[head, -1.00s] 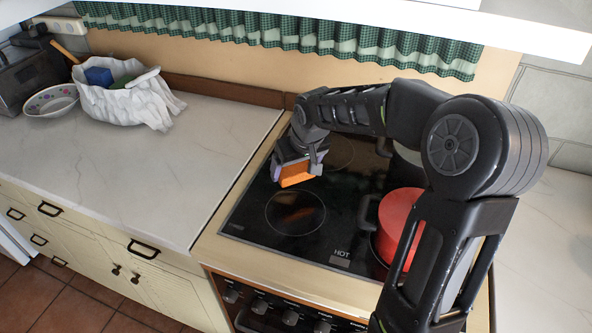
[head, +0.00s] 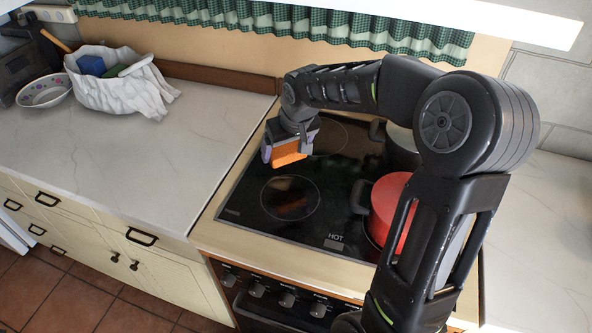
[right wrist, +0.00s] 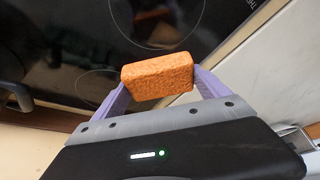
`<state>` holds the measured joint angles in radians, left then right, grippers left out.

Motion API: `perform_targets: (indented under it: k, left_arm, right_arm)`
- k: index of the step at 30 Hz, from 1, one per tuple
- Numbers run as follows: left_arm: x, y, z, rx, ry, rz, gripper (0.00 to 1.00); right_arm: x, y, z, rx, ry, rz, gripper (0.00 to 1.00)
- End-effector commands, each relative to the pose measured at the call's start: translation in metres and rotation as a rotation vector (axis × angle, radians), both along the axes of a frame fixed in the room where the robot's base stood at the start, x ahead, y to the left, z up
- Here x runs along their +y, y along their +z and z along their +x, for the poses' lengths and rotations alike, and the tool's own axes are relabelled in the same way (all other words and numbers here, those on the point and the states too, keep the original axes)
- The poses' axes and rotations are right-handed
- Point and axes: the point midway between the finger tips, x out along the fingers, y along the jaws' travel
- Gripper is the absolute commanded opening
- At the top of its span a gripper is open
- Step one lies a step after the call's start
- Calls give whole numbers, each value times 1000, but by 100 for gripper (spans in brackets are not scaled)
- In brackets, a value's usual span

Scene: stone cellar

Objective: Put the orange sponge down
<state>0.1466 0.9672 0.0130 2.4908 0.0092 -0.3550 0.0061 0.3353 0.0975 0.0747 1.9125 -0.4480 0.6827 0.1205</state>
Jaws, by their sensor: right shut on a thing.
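The orange sponge (head: 290,153) is a small block held in my right gripper (head: 287,152) above the black cooktop in the head view. In the right wrist view the sponge (right wrist: 158,76) sits between the two purple fingers of my right gripper (right wrist: 158,82), which is shut on it. The dark cooktop and the pale counter edge show beyond it. My left gripper is not in view.
The left counter (head: 130,160) is mostly clear. A white cloth-lined basket (head: 120,92) and a patterned bowl (head: 44,91) stand at its back left.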

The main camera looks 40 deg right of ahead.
Motion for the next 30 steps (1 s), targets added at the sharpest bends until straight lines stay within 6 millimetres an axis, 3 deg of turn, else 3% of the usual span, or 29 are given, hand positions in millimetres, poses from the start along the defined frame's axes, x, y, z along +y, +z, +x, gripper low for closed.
perform_targets:
  k: [5,12,15,24,30]
  left_arm:
    - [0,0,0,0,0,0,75]
    - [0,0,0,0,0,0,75]
    - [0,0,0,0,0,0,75]
    - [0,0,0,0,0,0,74]
    - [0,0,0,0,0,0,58]
  right_arm:
    - [55,-16,8,8,55,3,41]
    - [151,-39,8,4,145,0,41]
    - [171,-44,5,0,164,-1,41]
    - [177,-45,4,-1,167,1,41]
    - [176,-45,5,-1,167,0,41]
